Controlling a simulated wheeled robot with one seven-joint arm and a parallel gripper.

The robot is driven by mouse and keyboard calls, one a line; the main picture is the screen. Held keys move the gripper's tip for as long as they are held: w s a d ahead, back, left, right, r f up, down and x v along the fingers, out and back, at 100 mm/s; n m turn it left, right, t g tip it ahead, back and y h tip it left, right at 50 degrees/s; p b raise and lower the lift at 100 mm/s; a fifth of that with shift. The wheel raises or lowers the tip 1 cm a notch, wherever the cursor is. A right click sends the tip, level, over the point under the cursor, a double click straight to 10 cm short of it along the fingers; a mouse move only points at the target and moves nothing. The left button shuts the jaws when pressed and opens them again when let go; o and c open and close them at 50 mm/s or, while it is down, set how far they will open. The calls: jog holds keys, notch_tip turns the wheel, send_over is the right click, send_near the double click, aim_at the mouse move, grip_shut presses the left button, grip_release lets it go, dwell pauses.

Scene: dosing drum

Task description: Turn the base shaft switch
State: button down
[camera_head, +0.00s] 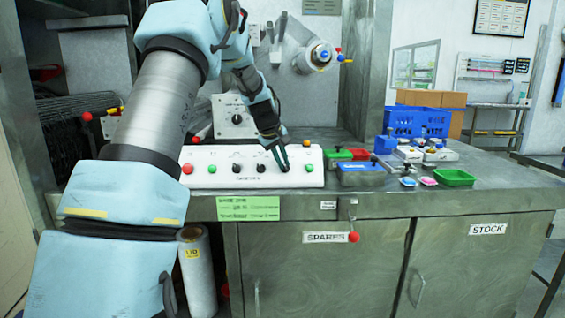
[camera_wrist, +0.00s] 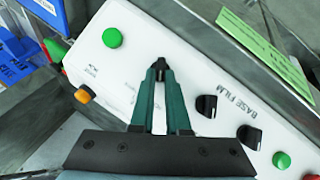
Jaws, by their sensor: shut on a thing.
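A white control panel (camera_head: 222,181) sits along the front of the steel bench and also fills the wrist view (camera_wrist: 115,75), where it reads "BASE FILM". It carries a row of black rotary switches. My gripper (camera_head: 284,167) is over the right part of the row. In the wrist view its dark green fingers (camera_wrist: 160,72) are closed around a black switch (camera_wrist: 159,62) at their tips. Two other black switches, one nearer (camera_wrist: 207,105) and one farther (camera_wrist: 249,136), stand free. The held switch's own label and pointer are hidden or unreadable.
A green button (camera_wrist: 113,38) and an orange one (camera_wrist: 84,96) sit close to my fingers. A red button (camera_head: 187,168) is at the panel's left end. Blue and green trays (camera_head: 454,177) stand to the right. A dial box (camera_head: 234,117) stands behind.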

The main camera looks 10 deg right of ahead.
jog(key=c, duration=0.9)
grip_release()
jog(key=b+v, duration=0.1)
jog(key=v, duration=0.9)
jog(key=shift+r, duration=0.3)
jog(key=shift+s, duration=0.1)
jog(key=s+a+f+m+g+y+p, duration=0.1)
jog(key=s+a+f, duration=0.4)
jog(key=s+a, duration=0.6)
jog(key=s+a+f+m+g+y+p, duration=0.1)
jog(key=s+a+f+p, duration=0.4)
jog(key=s+a, duration=0.6)
jog(key=s+m+y+p, duration=0.1)
jog(key=s+y, duration=0.1)
jog(key=s, duration=0.4)
jog(key=shift+s+m+g, duration=0.3)
jog(key=shift+s+g, duration=0.05)
jog(key=shift+g, duration=0.05)
